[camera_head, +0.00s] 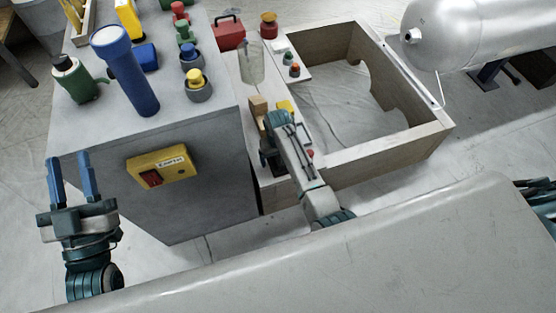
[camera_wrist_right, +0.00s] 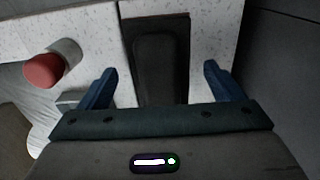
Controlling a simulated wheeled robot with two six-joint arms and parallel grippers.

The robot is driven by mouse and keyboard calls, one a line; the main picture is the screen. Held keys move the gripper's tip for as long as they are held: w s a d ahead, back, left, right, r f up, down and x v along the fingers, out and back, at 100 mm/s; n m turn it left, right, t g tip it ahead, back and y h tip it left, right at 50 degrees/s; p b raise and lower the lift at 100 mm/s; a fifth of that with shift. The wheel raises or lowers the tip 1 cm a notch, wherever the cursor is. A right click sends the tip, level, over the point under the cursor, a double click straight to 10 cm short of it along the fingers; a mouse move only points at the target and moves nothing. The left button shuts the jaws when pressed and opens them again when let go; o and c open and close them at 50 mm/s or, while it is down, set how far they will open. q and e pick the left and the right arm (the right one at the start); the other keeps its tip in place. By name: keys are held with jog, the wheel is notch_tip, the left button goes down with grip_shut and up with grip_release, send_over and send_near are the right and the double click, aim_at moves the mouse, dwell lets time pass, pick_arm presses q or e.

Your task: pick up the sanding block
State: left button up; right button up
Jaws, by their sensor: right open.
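A dark oblong block with rounded edges (camera_wrist_right: 158,62), which looks like the sanding block, lies on a darker flat base or recess in the right wrist view. My right gripper (camera_wrist_right: 160,67) is open, with its blue fingers on either side of the block and visible gaps between. In the head view my right arm reaches onto the speckled ledge, and its gripper (camera_head: 271,152) largely hides the block. My left gripper (camera_head: 69,157) is open and empty at the left, in front of the grey cabinet.
A red-capped part (camera_wrist_right: 44,70) lies left of my right fingers. A small wooden block (camera_head: 258,107) and a yellow item (camera_head: 285,107) are just beyond my right gripper. An open wooden frame (camera_head: 400,150) stands to the right. The grey cabinet (camera_head: 180,120) holds a blue flashlight (camera_head: 125,70) and several knobs.

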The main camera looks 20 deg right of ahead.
jog(key=shift+c, duration=0.5)
jog(key=c, duration=1.2)
jog(key=shift+o, duration=0.2)
